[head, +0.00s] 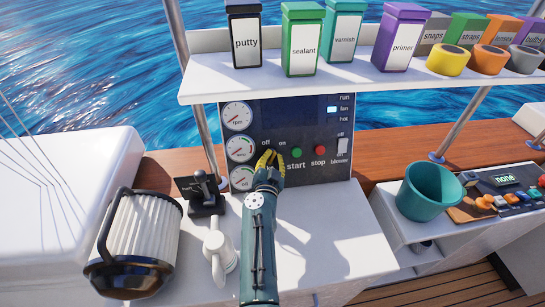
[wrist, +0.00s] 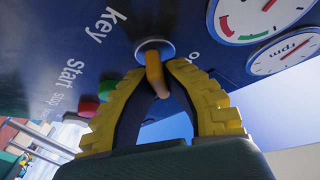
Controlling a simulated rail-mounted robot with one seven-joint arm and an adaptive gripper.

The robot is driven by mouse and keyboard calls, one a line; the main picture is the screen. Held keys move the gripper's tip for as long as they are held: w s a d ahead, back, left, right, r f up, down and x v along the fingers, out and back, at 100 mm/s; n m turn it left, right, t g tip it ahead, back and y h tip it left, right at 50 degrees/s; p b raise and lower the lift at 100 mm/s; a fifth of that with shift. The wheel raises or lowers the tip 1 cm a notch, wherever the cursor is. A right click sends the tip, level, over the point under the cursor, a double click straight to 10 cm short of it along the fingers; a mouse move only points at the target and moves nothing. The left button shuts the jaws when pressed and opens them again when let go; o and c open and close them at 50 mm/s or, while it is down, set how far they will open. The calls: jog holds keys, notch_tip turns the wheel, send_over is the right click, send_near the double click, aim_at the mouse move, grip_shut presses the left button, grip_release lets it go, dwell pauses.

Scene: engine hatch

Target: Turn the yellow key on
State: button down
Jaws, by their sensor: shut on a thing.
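The yellow key (wrist: 154,72) sits in a round pale socket on the dark blue panel and shows in the wrist view between my fingertips. My gripper (wrist: 158,66) has its yellow ridged fingers closed on the key from both sides. In the head view my gripper (head: 270,159) reaches the panel just below the "off" and "on" labels and covers the key. I cannot tell the key's exact angle toward either label.
On the control panel (head: 290,115), the green start button (head: 297,153) and red stop button (head: 319,150) sit right of my gripper. Gauges (head: 240,148) line its left side. A throttle lever (head: 203,188) stands left, and a shelf (head: 330,79) with labelled containers hangs above.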

jog(key=m+p, duration=0.1)
jog(key=m+h+p, duration=0.1)
jog(key=shift+r+m+g, duration=0.25)
jog(key=shift+m+g, duration=0.05)
jog(key=shift+g, duration=0.1)
jog(key=m+h, duration=0.1)
jog(key=m, duration=0.1)
jog(key=f+m+g, duration=0.1)
jog(key=m, duration=0.1)
jog(key=shift+g+h, duration=0.3)
jog(key=shift+h, duration=0.1)
jog(key=c, duration=1.1)
grip_release()
jog(key=shift+r, duration=0.1)
jog(key=shift+r, duration=0.1)
notch_tip(320, 180, up, 10)
jog(key=shift+f, duration=0.1)
